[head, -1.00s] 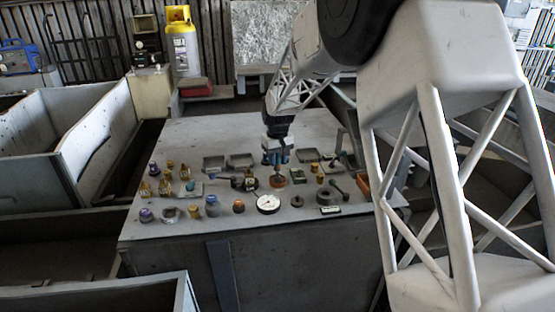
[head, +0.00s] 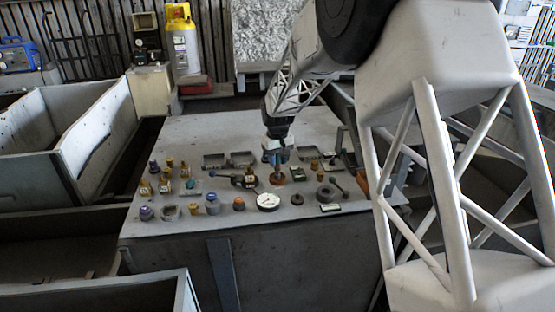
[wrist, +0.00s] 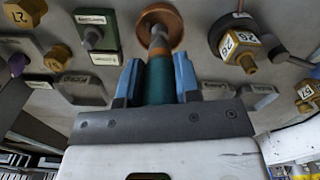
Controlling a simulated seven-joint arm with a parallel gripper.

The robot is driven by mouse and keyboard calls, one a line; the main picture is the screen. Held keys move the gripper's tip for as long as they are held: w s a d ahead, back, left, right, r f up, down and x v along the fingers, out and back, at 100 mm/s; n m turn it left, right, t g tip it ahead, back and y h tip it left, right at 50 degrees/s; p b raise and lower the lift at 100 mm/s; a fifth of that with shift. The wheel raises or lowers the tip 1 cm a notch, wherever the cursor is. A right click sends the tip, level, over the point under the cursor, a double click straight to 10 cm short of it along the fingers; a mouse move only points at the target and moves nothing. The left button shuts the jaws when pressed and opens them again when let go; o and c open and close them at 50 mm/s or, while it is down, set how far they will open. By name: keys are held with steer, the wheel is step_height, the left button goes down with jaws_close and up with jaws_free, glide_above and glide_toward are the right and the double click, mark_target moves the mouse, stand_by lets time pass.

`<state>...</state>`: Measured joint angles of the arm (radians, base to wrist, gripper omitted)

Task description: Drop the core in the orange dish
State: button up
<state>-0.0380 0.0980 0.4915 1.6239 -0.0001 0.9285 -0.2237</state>
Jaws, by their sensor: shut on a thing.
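My gripper (wrist: 157,85) is shut on the core (wrist: 158,78), a teal cylinder with a grey metal shaft and rounded end. The blue fingers press on both sides of the teal part. The orange-brown round dish (wrist: 176,30) is at the top middle of the wrist view, with the core's grey end in line with it. In the head view the gripper (head: 277,155) is above the dish (head: 271,181), and the core's shaft (head: 278,170) points down to it. I cannot tell whether the core's end touches the dish.
Around the dish stand a white dial gauge (head: 268,201), a dark ring-shaped part (head: 325,193), and a yellow hex part marked 26 (wrist: 240,45). A labelled green block (wrist: 91,33) is left of the dish. Shallow grey trays (head: 214,160) lie behind. The table's rear (head: 210,130) is clear.

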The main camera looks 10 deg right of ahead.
steer(key=shift+f, duration=1.1)
stand_by(1.6)
steer(key=shift+r, duration=0.15)
steer(key=shift+r, duration=3.95)
